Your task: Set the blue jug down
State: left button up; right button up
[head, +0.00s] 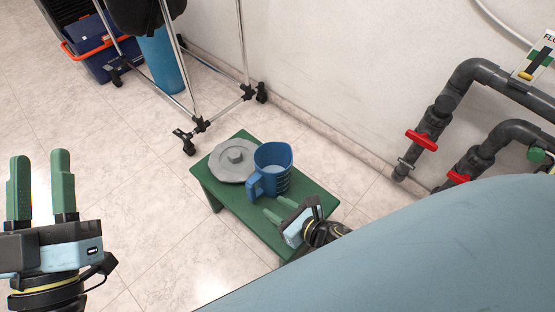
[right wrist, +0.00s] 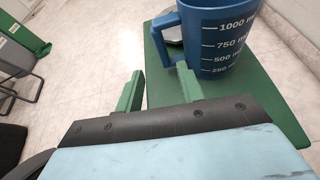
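The blue jug (head: 272,170) stands upright on the small green table (head: 236,208), beside a round grey lid (head: 231,161). In the right wrist view the blue jug (right wrist: 222,38) shows white volume marks, with its handle to the left. My right gripper (head: 279,209) is open just in front of the jug. In the right wrist view its two green fingers (right wrist: 160,88) are spread with nothing between them, and the handle is beyond the right finger. My left gripper (head: 41,188) is open and empty at the far left, away from the table.
A wheeled metal rack (head: 196,124) stands behind the table, with a blue cylinder (head: 163,62) by it. Grey pipes with red valve handles (head: 421,139) run along the wall at right. A large light-blue surface (head: 420,255) fills the lower right. Tiled floor at left is clear.

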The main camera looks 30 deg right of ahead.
jog(key=w+a+r+m+t+y, duration=0.1)
jog(key=w+a+r+m+t, duration=0.1)
jog(key=r+m, duration=0.65)
jog(key=w+a+r+m+t+y, duration=0.1)
jog(key=a+r+m+t, duration=0.1)
jog(key=r+m, duration=0.6)
jog(key=s+r+m+t, duration=0.1)
jog(key=r+m+t, duration=0.1)
jog(key=r+m, duration=0.8)
jog(key=s+d+r+m+t, duration=0.1)
jog(key=s+r+m+t, duration=0.1)
jog(key=r+m, duration=0.8)
notch_tip(320, 180, up, 3)
jog(key=shift+s+f+t, duration=0.1)
jog(key=shift+s+t, duration=0.15)
jog(key=shift+t, duration=0.55)
